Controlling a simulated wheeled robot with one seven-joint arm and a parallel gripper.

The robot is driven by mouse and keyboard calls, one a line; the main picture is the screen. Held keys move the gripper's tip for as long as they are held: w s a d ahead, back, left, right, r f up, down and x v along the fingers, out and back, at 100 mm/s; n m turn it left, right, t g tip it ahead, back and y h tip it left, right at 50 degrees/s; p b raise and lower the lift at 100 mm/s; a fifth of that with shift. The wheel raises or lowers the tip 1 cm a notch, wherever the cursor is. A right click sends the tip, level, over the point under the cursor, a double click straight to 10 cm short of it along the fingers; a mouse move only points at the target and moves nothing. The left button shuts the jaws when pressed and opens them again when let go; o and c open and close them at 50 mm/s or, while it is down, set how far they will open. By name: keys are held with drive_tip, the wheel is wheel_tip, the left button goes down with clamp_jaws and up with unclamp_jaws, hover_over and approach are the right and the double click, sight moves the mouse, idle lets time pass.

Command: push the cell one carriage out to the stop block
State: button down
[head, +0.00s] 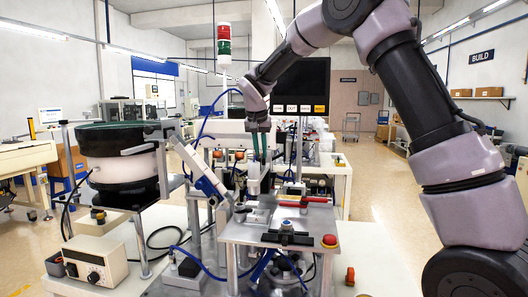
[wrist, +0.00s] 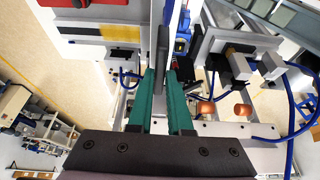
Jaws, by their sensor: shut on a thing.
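My gripper (head: 258,158) points down over the cell in the middle of the head view. In the wrist view its two green fingers (wrist: 161,78) stand close together on either side of a dark grey upright bar (wrist: 162,50), and they are shut on it. In the head view a pale grey upright piece (head: 254,181) is just below the fingertips, above the metal plate (head: 258,214). I cannot tell for sure which part is the carriage. A dark block (head: 286,228) sits at the plate's near side and may be the stop block.
A bowl feeder (head: 120,160) stands at the left with a control box (head: 94,262) before it. A red bar (head: 307,204) and a red button (head: 329,240) are on the plate's right. Blue hoses loop around the cell. A signal tower (head: 224,47) and a monitor (head: 302,85) rise behind.

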drive_tip(key=shift+a+r, duration=0.1)
drive_tip(key=shift+a, duration=0.25)
drive_tip(key=c, duration=0.8)
unclamp_jaws()
drive_tip(key=shift+a, duration=0.15)
drive_tip(key=shift+c, duration=0.2)
drive_tip(key=d+v, duration=0.1)
drive_tip(key=v, duration=0.9)
drive_tip(key=shift+a+r, duration=0.35)
drive_tip(key=shift+s, duration=0.15)
